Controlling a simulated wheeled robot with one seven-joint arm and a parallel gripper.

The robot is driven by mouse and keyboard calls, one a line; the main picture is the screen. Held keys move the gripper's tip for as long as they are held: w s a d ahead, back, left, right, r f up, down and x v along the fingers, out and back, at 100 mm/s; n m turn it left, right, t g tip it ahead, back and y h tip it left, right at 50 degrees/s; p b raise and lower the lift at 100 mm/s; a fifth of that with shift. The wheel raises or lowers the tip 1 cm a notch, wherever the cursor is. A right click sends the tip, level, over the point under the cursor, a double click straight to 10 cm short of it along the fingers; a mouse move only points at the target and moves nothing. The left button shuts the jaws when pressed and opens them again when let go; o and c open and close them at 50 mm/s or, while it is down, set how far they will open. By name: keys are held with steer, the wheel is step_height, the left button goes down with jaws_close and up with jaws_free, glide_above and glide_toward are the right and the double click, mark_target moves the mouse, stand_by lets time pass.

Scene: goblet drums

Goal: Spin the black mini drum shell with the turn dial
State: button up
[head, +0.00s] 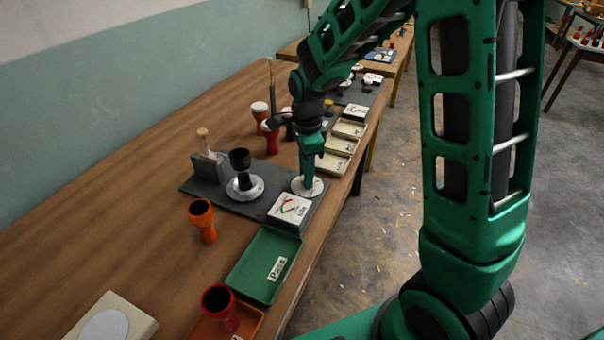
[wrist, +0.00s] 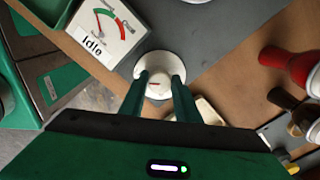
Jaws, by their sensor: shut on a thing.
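The black mini drum shell (head: 241,162) stands upright on a round white turntable (head: 256,190) on a grey base board (head: 213,197). The turn dial is a white disc with a raised knob (wrist: 158,87); the disc also shows in the head view (head: 317,189), at the board's right end. My gripper (head: 306,183) points straight down over the dial. In the wrist view its two green fingers (wrist: 160,82) are shut on the knob, one on each side. A small reddish mark shows on the knob. The fingers partly cover the dial.
A gauge box (head: 290,208) stands beside the dial; its sign reads "Idle" in the wrist view. Red drum shells and cream trays (head: 336,144) stand around the board.

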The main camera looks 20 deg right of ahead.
steer(key=n, duration=0.4)
steer(key=shift+w+d, duration=0.1)
steer(key=shift+d, duration=0.25)
steer(key=n, duration=0.5)
steer(key=shift+n, duration=0.4)
steer(key=n, duration=0.4)
steer(key=shift+w, duration=0.1)
steer(key=n, duration=0.5)
steer(key=shift+r, duration=0.1)
steer(key=shift+n, duration=0.3)
steer(key=o, duration=1)
steer(key=shift+o, duration=0.2)
steer(key=shift+a, duration=0.1)
